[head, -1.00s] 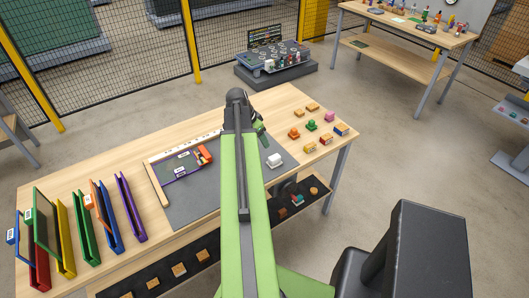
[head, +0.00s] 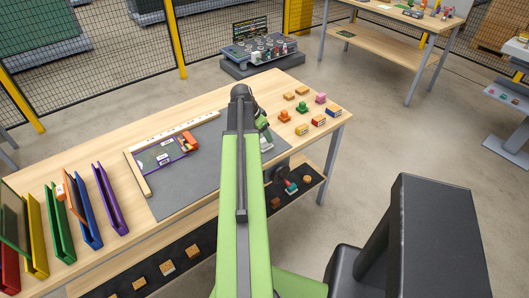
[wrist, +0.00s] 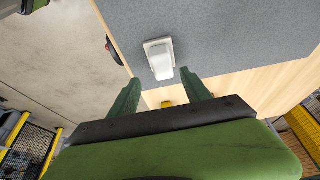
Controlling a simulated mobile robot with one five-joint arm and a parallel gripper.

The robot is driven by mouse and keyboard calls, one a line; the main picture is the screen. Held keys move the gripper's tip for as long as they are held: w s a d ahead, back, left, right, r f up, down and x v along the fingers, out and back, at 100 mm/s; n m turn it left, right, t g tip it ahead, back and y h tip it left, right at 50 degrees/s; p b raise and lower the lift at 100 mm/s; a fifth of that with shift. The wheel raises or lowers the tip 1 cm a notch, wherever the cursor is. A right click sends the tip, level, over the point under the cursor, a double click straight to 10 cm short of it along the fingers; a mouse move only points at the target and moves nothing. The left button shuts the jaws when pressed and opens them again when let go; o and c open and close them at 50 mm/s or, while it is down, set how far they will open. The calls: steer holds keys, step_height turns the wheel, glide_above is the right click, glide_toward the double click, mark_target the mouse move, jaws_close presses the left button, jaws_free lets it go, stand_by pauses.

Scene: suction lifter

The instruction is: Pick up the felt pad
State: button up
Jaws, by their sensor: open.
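A white, rounded block on a thin square pale base (wrist: 160,58) lies on the dark grey mat (wrist: 230,30) in the wrist view. I cannot tell whether this is the felt pad. My gripper (wrist: 162,92) is open and empty, its two green fingers apart, with the white block just beyond the gap between them. In the head view my gripper (head: 264,132) hangs over the right end of the grey mat (head: 180,198), and my arm mostly hides the white block there.
A purple-edged board (head: 160,154) with an orange-red piece lies on the mat. Several coloured upright holders (head: 85,222) stand at the left. Small coloured blocks (head: 318,121) sit right of my gripper. A dark lower shelf (head: 195,255) holds small pieces.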

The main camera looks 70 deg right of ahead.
mark_target(264, 139)
steer(key=b+x, duration=0.2)
steer(key=w+b+x, duration=0.1)
steer(key=b+x, duration=0.1)
steer(key=shift+f+b, duration=0.3)
steer(key=shift+f, duration=0.2)
steer(key=shift+s+d+f+b, duration=0.1)
steer(key=shift+s+f+b, duration=0.1)
steer(key=shift+f+b, duration=0.1)
steer(key=shift+r, duration=0.2)
steer(key=shift+c, duration=0.5)
jaws_close()
